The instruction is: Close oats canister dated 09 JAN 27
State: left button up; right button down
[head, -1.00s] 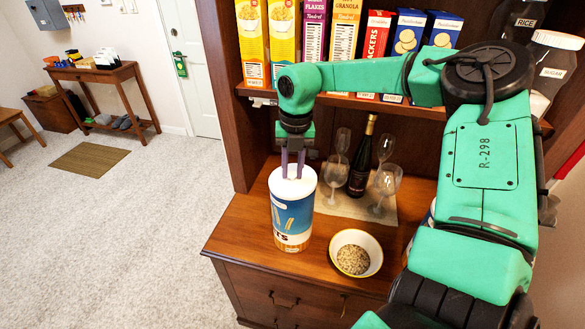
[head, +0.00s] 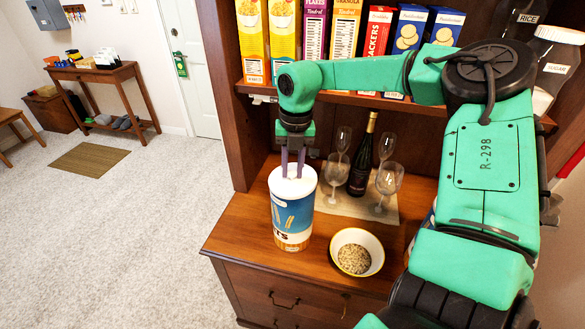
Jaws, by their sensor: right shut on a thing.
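The oats canister (head: 292,215), a blue and white cylinder with a wheat picture and partly visible lettering, stands upright on the wooden counter near its left front edge. A white lid (head: 292,186) covers its top. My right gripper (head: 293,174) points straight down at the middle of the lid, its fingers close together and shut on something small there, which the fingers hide. I cannot tell whether the lid sits fully down. No date is readable on the canister. My left gripper is not in view.
A bowl of oats (head: 356,252) stands right of the canister. Behind are a dark bottle (head: 361,160) and several wine glasses (head: 389,182) on a mat (head: 345,205). Cereal boxes (head: 313,30) fill the shelf above. The counter's left front corner is clear.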

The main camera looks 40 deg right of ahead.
jog(key=shift+s+f+b, duration=0.1)
jog(key=shift+f+b, duration=0.1)
jog(key=shift+b, duration=0.1)
dwell(0.4)
jog(key=shift+c, duration=1.3)
grip_release()
jog(key=shift+r, duration=0.1)
jog(key=shift+r+p, duration=1.85)
jog(key=shift+r, duration=1.15)
grip_shut()
